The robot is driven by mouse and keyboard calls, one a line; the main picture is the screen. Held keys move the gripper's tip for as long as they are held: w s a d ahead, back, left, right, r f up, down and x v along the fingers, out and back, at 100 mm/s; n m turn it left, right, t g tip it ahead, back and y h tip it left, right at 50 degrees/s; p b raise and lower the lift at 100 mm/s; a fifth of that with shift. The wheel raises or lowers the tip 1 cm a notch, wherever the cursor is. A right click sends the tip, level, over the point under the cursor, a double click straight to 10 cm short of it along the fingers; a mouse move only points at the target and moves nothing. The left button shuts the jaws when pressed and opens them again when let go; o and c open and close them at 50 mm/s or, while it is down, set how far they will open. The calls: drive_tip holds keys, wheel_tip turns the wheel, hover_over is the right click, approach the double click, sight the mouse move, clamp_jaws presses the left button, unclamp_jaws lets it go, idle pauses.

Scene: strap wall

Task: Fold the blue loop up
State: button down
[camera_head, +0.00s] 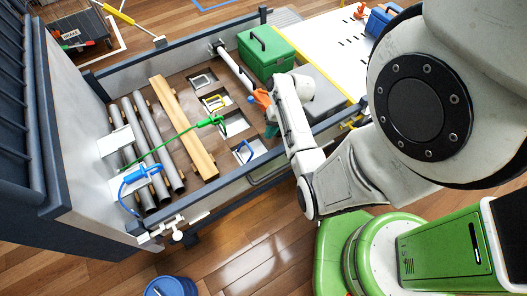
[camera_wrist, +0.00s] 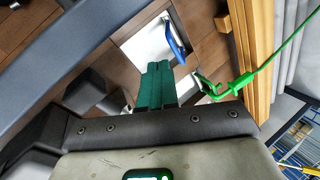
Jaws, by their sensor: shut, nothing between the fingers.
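The blue loop (camera_head: 244,152) sits on a white plate set in the brown floor of the tray-like bed. In the wrist view the blue loop (camera_wrist: 175,40) lies near the top centre, over its white plate (camera_wrist: 146,47); I cannot tell its exact tilt. My gripper (camera_wrist: 158,68) has teal fingers, shut together and empty. Its tips show just below the loop in the picture, with a visible gap between them. In the head view my gripper (camera_head: 272,129) is right of and behind the loop, partly hidden by my arm.
A green hook (camera_head: 213,121) with a green strap lies left of the loop, near another plate. A wooden beam (camera_head: 184,125) and grey pipes (camera_head: 146,145) lie left. A green box (camera_head: 266,52) stands behind. The bed's rail (camera_head: 230,179) runs in front.

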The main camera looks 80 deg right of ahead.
drive_tip(key=b, duration=0.1)
approach(250, 159)
wheel_tip(250, 159, down, 4)
drive_tip(key=shift+w+d+f, duration=0.1)
drive_tip(key=shift+d+f, duration=0.1)
drive_tip(key=shift+d, duration=0.25)
drive_tip(key=shift+w+a+r+h+p, duration=0.2)
drive_tip(key=shift+w+r+h+p, duration=0.1)
drive_tip(key=shift+p, duration=0.25)
drive_tip(key=shift+a+g, duration=0.1)
drive_tip(key=shift+g, duration=0.3)
drive_tip(key=w+a+g+h+p, duration=0.1)
drive_tip(key=w+a+r+g+h+p, duration=0.1)
drive_tip(key=p, duration=0.1)
drive_tip(key=shift+w+a+r+g+h, duration=0.2)
drive_tip(key=shift+w+g+h, duration=0.1)
drive_tip(key=shift+w+g, duration=0.1)
drive_tip(key=shift+w+a+p, duration=0.35)
drive_tip(key=shift+w, duration=0.1)
